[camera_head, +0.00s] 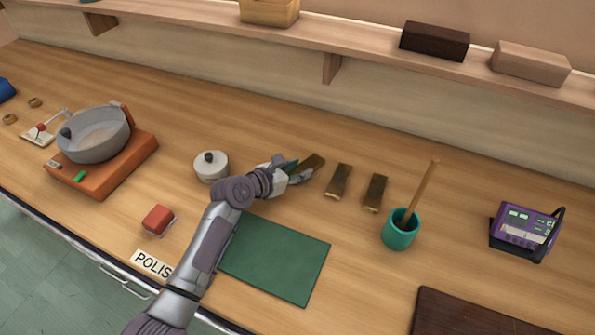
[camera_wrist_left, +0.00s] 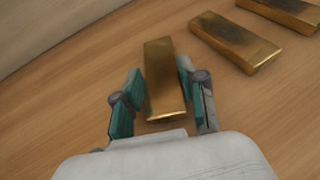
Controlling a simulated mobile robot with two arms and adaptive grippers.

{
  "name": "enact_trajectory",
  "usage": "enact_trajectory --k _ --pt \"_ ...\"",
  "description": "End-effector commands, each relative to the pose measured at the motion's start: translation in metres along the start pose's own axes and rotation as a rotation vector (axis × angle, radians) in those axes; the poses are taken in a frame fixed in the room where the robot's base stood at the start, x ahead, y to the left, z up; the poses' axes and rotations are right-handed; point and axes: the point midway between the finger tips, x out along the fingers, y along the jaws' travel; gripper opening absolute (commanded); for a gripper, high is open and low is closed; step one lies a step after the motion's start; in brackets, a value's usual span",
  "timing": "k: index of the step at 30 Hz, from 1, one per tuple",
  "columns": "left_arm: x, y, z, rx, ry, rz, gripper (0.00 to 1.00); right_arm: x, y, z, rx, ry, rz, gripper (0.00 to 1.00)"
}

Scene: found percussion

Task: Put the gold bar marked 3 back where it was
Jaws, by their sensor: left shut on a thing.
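My left gripper (camera_head: 297,170) is shut on a dark-tarnished gold bar (camera_head: 313,161), the leftmost of three at the back middle of the bench. In the left wrist view the held bar (camera_wrist_left: 163,65) lies between the teal finger pads of the gripper (camera_wrist_left: 160,92), its far end sticking out past them. It is low over the wood; I cannot tell if it touches. The middle bar (camera_head: 339,181) and the right bar (camera_head: 375,193) lie apart to the right, and also show in the left wrist view (camera_wrist_left: 235,40) (camera_wrist_left: 285,12). No number is legible on any bar.
A white lidded pot (camera_head: 211,171) stands left of the gripper. A green mat (camera_head: 272,260) lies in front, a teal cup (camera_head: 400,235) with a stick to the right. A purple device (camera_head: 525,230) is farther right. A grey pan (camera_head: 95,138) stands on an orange base.

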Motion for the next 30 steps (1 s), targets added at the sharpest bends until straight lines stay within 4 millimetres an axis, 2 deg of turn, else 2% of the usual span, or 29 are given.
enact_trajectory --k 4,5,9,20,25,30 --pt "0.001 0.0 0.001 0.0 -0.006 0.001 0.0 0.0 0.0 0.001 0.001 -0.001 0.0 0.7" --pt "0.001 0.0 -0.002 0.0 -0.001 0.0 0.43 0.0 0.0 0.002 0.001 -0.002 0.0 0.7" --pt "0.001 0.0 -0.002 0.0 -0.001 0.0 0.66 0.0 -0.001 0.004 0.002 -0.006 -0.001 0.7" --pt "0.0 0.0 0.001 0.002 -0.001 0.001 0.66 -0.001 -0.004 0.006 0.003 -0.009 -0.004 0.7" --pt "-0.023 0.0 0.0 0.0 0.0 0.001 0.66 -0.003 -0.006 0.005 0.004 -0.009 -0.007 0.7" --pt "-0.06 0.0 0.0 0.002 -0.001 0.001 0.66 -0.004 -0.006 0.005 0.004 -0.009 -0.007 0.7"
